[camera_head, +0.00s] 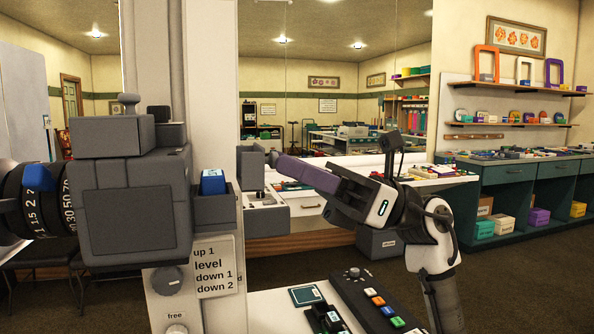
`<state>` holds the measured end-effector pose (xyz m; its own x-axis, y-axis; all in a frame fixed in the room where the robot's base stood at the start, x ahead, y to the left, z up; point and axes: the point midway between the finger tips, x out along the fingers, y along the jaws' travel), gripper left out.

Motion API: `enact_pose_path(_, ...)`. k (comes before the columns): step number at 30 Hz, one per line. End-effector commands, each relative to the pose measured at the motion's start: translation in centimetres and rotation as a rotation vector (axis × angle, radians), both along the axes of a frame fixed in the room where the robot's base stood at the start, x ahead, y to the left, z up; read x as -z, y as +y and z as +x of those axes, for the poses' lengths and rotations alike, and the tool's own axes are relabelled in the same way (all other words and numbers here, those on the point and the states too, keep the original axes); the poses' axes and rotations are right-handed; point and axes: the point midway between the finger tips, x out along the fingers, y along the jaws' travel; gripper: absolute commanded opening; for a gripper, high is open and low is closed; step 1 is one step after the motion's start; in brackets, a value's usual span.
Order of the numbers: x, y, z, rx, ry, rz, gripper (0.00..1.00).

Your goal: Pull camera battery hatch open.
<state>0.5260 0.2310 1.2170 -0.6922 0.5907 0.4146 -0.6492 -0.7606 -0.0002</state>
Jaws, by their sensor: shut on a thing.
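The big grey camera (135,200) stands at the left on a pale column. On its right side is a grey battery compartment (215,211) with a blue battery (213,182) showing in it. A grey upright panel, which looks like the battery hatch (247,164), stands out to the right of the compartment with a gap between them. My gripper (276,162), with long purple fingers, reaches in from the right. Its fingertips are shut at the panel's right edge, on what looks like a small grey tab. The hinge side of the hatch is hard to see.
A sign with tilt levels (213,265) and a knob sit below the camera. A control panel with coloured buttons (370,300) lies at front centre. A low bench (310,211) is behind my fingers. Shelves and a green cabinet (520,200) line the right wall.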

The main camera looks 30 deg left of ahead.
Motion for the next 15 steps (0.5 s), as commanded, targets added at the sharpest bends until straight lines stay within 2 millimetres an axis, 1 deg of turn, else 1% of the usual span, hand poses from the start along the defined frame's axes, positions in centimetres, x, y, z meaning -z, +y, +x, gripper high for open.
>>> enact_pose_path(4,-0.06,0.01,0.0,0.0,0.001,0.001,0.0)
enact_pose_path(5,-0.05,0.01,0.0,0.0,0.001,0.001,0.21)
enact_pose_path(9,-0.04,0.02,0.0,0.0,0.0,0.0,0.39)
enact_pose_path(15,-0.02,0.02,0.0,0.0,-0.001,-0.001,0.39)
